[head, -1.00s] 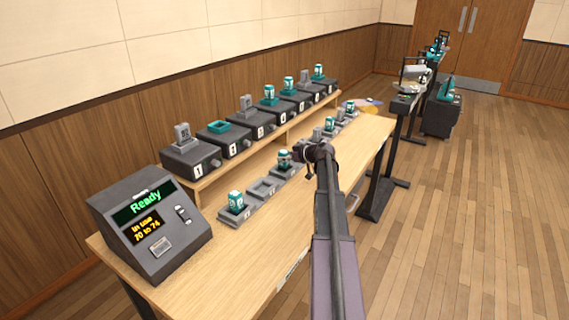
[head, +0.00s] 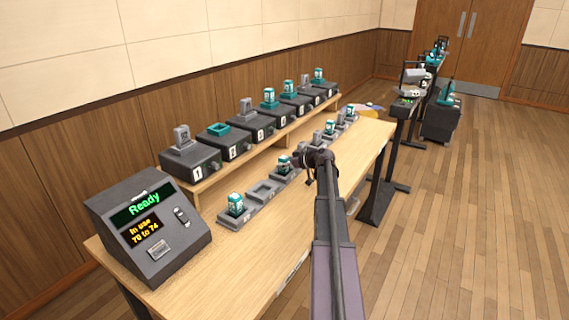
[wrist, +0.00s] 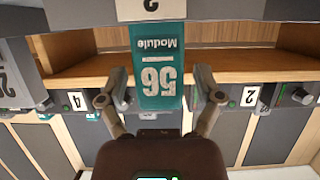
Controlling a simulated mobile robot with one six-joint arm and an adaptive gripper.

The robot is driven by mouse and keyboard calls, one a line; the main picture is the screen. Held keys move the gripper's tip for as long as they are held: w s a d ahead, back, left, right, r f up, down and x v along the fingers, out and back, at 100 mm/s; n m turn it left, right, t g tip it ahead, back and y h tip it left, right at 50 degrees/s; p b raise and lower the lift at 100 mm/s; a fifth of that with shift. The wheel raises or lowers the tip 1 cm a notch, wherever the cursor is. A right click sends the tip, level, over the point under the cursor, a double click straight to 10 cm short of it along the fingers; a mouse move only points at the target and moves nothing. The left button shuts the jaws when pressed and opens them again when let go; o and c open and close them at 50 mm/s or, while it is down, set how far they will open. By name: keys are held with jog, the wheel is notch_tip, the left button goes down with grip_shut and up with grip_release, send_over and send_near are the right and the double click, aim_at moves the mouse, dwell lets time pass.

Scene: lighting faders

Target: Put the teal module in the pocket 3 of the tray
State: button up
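The teal module (wrist: 158,75), printed "Module 56", stands upside down in the wrist view, in the tray pocket with the label "2" (wrist: 151,9). In the head view it seems to be the teal and white module (head: 284,164) just left of my gripper (head: 306,165). My gripper in the wrist view (wrist: 160,85) has one finger on each side of the module, with a visible gap at the right finger; it looks open. The tray (head: 250,215) runs along the table. Its pocket numbers are too small to read in the head view.
Another teal module (head: 236,204) sits in the nearest pocket; the pocket beside it (head: 263,189) is empty. A grey module (wrist: 18,75) stands near my finger in the wrist view. Numbered stands (head: 190,160) line the shelf behind. A "Ready" console (head: 150,230) stands front left.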

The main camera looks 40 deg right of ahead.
jog(key=shift+r, duration=0.1)
jog(key=shift+r, duration=0.15)
jog(key=p+v, duration=0.5)
jog(key=v, duration=0.7)
